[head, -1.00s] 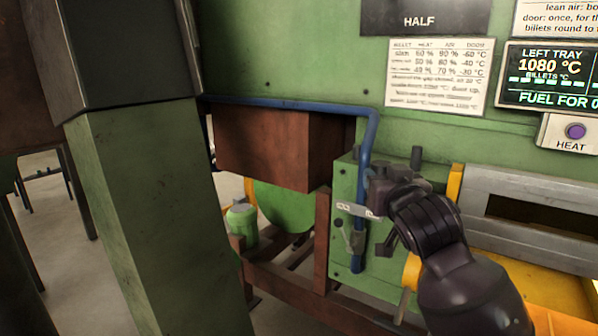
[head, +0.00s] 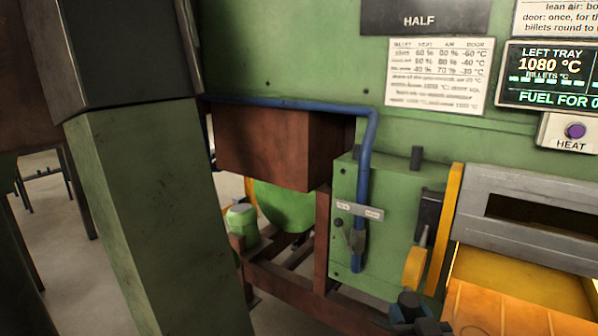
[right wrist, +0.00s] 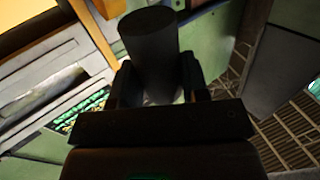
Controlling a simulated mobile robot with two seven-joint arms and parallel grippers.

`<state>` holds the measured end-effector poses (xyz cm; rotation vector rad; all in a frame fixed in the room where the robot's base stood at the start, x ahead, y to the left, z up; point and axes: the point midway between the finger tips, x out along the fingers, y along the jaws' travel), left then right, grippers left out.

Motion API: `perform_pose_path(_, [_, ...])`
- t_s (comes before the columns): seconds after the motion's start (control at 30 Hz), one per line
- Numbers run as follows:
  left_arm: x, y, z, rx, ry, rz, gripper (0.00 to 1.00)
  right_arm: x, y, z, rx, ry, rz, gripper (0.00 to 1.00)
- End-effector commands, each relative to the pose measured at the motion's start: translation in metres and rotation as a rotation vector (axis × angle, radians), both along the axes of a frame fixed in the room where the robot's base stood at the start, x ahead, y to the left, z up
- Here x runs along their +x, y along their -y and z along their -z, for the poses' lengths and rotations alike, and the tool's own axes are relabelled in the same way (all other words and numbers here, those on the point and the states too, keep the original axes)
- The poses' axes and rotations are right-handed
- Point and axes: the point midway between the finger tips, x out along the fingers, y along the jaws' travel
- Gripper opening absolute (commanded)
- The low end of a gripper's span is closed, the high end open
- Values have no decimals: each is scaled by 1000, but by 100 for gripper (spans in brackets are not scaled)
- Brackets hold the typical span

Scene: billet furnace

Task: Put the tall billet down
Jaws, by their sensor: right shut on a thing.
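The tall billet (right wrist: 150,45) is a dark grey cylinder in the right wrist view. It stands out between the two fingers of my right gripper (right wrist: 158,82), which is shut on it. In the head view, my right gripper (head: 414,318) shows only in part at the bottom edge, in front of the green box and left of the glowing tray. I cannot clearly tell billet from gripper there, and any lower part is out of frame. My left gripper is not in view.
A yellow-orange glowing tray (head: 520,310) lies at the lower right under a grey slotted door (head: 530,200). A green box (head: 400,235) with a blue pipe (head: 367,160) stands left of it. A large green post (head: 155,220) fills the left. The HEAT button (head: 575,131) is at right.

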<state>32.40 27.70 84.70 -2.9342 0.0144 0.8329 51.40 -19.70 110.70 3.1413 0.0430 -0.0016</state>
Motion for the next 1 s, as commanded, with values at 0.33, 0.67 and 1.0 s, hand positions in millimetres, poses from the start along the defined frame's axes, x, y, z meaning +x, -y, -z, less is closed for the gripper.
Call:
perform_pose_path(0.33, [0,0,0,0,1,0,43,-22,11,35,-1,6,26,0])
perform_pose_path(0.67, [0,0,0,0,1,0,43,-23,11,36,-2,8,26,0])
perform_pose_path(1.0, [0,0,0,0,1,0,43,-23,11,36,3,6,28,0])
